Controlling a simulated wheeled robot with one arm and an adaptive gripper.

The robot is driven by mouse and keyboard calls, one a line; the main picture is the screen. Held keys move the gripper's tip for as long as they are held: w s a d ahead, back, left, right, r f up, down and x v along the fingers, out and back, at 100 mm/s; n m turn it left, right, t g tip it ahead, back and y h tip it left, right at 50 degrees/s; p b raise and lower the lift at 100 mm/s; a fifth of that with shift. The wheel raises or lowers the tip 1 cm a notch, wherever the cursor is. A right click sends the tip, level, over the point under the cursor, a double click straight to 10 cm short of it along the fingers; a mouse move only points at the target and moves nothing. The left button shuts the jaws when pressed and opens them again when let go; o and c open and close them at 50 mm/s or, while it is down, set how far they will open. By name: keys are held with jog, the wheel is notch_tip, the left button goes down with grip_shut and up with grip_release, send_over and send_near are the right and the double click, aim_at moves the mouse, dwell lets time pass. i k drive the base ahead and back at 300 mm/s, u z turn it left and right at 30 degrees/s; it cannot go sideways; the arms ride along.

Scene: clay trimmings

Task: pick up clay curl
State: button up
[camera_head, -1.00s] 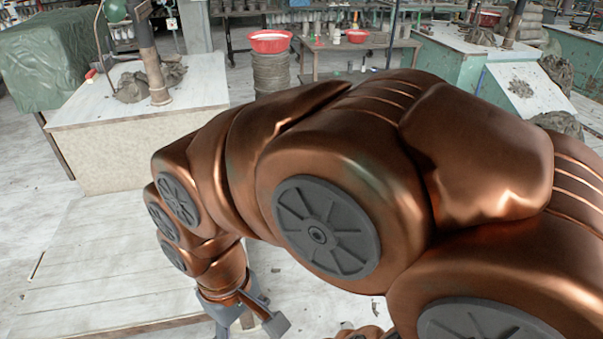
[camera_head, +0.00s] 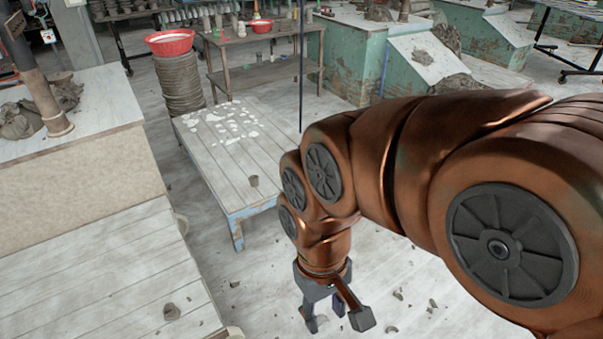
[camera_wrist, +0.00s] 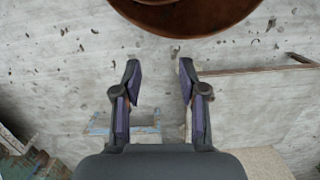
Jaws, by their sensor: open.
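Several small grey-brown clay trimmings, some of them curved, lie scattered on the pale floor to the right of my gripper in the head view; a clay curl (camera_head: 398,295) is among them, but I cannot tell which piece the task names. Similar dark bits (camera_wrist: 272,22) dot the floor in the wrist view. My gripper (camera_head: 325,318) points down above the floor, open and apart from the pieces. My copper arm hides part of the floor.
A low plank table (camera_head: 215,160) with white scraps and a small cup-like piece (camera_head: 254,180) stands left of my arm. Another plank surface (camera_head: 110,275) is at the lower left, with a grey lump (camera_head: 172,311) on it. A red basin (camera_head: 170,42) tops a stack behind.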

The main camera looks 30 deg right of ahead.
aim_at(254, 179)
jog(key=u, duration=0.1)
jog(key=k, duration=0.75)
jog(key=z, duration=0.2)
jog(key=i, duration=0.75)
jog(key=z, duration=1.1)
jog(key=i, duration=1.1)
jog(key=u, duration=0.45)
jog(key=i, duration=0.95)
jog(key=u, duration=1.4)
jog(key=i, duration=0.35)
jog(key=u, duration=0.2)
